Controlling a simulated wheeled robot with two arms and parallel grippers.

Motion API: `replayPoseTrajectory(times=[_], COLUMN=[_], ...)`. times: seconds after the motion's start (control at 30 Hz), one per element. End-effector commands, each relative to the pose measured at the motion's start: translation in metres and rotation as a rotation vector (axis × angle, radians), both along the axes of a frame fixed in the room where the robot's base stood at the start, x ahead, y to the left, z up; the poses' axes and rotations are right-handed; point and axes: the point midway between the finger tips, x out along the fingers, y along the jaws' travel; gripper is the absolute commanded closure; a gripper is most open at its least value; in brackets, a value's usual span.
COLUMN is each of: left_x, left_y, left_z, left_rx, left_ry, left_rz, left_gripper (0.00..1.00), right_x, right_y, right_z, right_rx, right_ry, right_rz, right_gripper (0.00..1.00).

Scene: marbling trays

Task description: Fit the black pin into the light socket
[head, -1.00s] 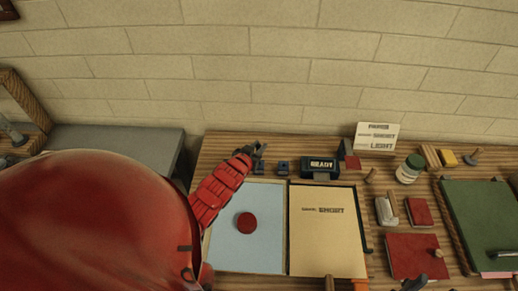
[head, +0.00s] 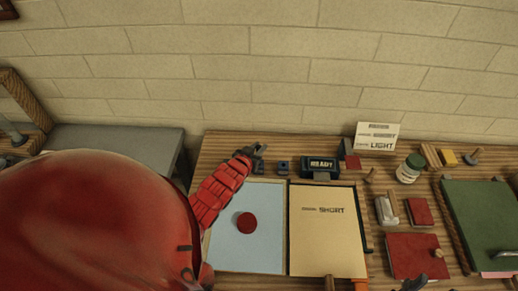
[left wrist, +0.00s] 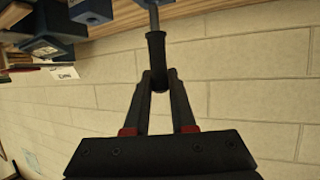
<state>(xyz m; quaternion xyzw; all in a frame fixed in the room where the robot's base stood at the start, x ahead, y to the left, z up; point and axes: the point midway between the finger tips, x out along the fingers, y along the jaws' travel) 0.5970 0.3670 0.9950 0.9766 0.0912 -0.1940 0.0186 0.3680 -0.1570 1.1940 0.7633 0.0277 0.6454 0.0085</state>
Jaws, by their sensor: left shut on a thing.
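My left gripper (head: 259,151) is over the back left of the wooden table. In the left wrist view its fingers (left wrist: 158,80) are shut on the black pin (left wrist: 156,45), around its dark sleeve. A thin grey shaft runs from the sleeve to a dark blue block (left wrist: 146,3) at the top edge. Whether the tip is inside the block or only at it, I cannot tell. A small blue socket block (head: 283,167) stands to the right of the gripper; it also shows in the left wrist view (left wrist: 92,11). Which block is the light socket is not readable. My right gripper is not seen.
A dark box with a READY display (head: 320,167) stands right of the blocks. A white card reading LIGHT (head: 377,137) stands behind. A pale blue tray (head: 265,205) with a red disc and a tan panel reading SHORT (head: 325,245) lie in front. The brick wall is close behind.

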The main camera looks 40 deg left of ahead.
Motion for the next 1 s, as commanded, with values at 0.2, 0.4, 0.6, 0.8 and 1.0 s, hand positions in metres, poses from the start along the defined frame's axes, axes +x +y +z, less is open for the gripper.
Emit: replayPoseTrajectory(times=[0.2, 0.4, 0.6, 0.8, 1.0], left_x=[0.000, 0.000, 0.000, 0.000, 0.000], left_y=[0.000, 0.000, 0.000, -0.001, -0.001], left_z=[-0.006, -0.011, -0.016, -0.021, -0.026], left_rx=[0.000, 0.000, 0.001, 0.001, 0.001], left_ry=[0.000, 0.000, 0.000, -0.001, -0.001], left_rz=[0.000, -0.001, -0.001, -0.001, -0.001], left_gripper=[1.00, 1.00, 1.00, 1.00, 1.00], right_x=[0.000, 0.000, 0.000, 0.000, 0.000], right_y=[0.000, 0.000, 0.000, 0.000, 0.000], right_z=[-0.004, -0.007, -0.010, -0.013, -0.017], right_rx=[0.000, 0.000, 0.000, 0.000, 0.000], right_ry=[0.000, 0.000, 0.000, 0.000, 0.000], right_rz=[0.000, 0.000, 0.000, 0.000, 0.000], right_gripper=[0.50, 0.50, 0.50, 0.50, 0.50])
